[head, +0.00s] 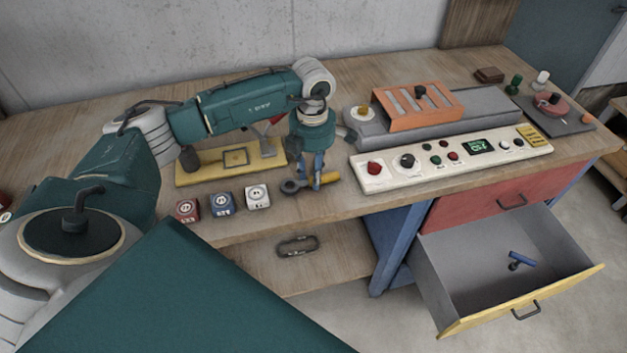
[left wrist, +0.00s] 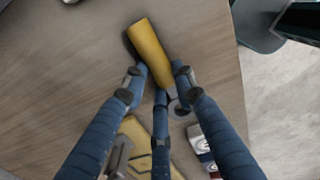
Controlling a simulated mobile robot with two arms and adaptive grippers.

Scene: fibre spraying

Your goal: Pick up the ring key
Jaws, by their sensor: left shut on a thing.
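The ring key, with a yellow handle (head: 330,178) and a dark grey ring end (head: 290,187), is at the front edge of the workbench, left of the white control panel. My left gripper (head: 316,183) points down over it and is shut on it, with blue fingers around its middle. In the left wrist view the yellow handle (left wrist: 148,48) sticks out past the fingertips (left wrist: 160,75), and the grey ring is partly hidden behind a finger. I cannot tell whether the key touches the bench. My right gripper is not in view.
Three small blocks, red (head: 187,210), blue (head: 222,204) and white (head: 258,196), stand left of the key. Behind is a yellow plate (head: 200,172). The control panel (head: 450,160) lies right. An open drawer (head: 455,255) holds a blue-handled tool (head: 521,258).

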